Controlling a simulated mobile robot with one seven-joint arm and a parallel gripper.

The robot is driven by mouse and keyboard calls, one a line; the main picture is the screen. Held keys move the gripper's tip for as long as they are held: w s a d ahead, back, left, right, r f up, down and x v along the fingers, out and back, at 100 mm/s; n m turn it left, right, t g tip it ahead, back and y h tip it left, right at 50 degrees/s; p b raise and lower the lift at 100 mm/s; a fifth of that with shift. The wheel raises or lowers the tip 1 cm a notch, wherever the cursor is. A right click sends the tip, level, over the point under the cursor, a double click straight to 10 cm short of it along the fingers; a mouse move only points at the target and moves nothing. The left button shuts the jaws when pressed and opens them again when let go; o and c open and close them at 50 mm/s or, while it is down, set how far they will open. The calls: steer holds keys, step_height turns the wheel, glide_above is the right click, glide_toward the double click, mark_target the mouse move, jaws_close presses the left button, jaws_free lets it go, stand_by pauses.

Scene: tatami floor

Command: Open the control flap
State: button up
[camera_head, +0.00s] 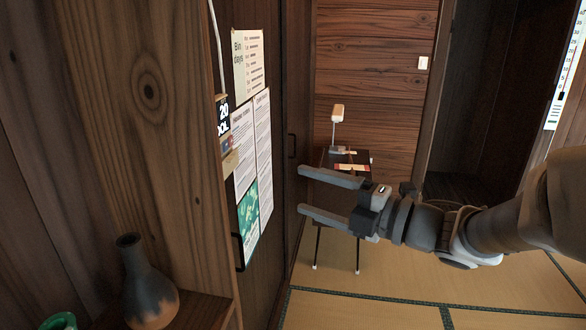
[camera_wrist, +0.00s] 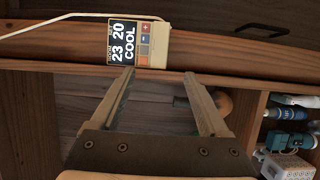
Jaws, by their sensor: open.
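A small wall controller (camera_head: 224,115) with a dark display reading 20 and COOL is fixed to the wooden post at the left in the head view. It also shows at the top of the wrist view (camera_wrist: 122,42), turned on its side, with red and blue buttons beside the display. A plain cream part (camera_wrist: 156,47) lies beyond the buttons; I cannot tell whether it is the flap or how far the flap is open. My gripper (camera_head: 301,190) is open and empty, to the right of and lower than the controller. Its fingertips (camera_wrist: 159,73) point towards the controller's side, apparently without touching it.
Posters (camera_head: 253,150) hang beside the controller, and a white cable (camera_head: 216,45) runs above it. A vase (camera_head: 145,285) stands on a ledge at lower left. A small table with a lamp (camera_head: 337,113) stands behind my gripper. Shelf items (camera_wrist: 290,140) show at right. Tatami is clear at lower right.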

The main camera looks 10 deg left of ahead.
mark_target(229, 166)
steer(key=p+x, duration=0.2)
steer(key=x, duration=1.4)
steer(key=shift+a, duration=0.15)
jaws_close()
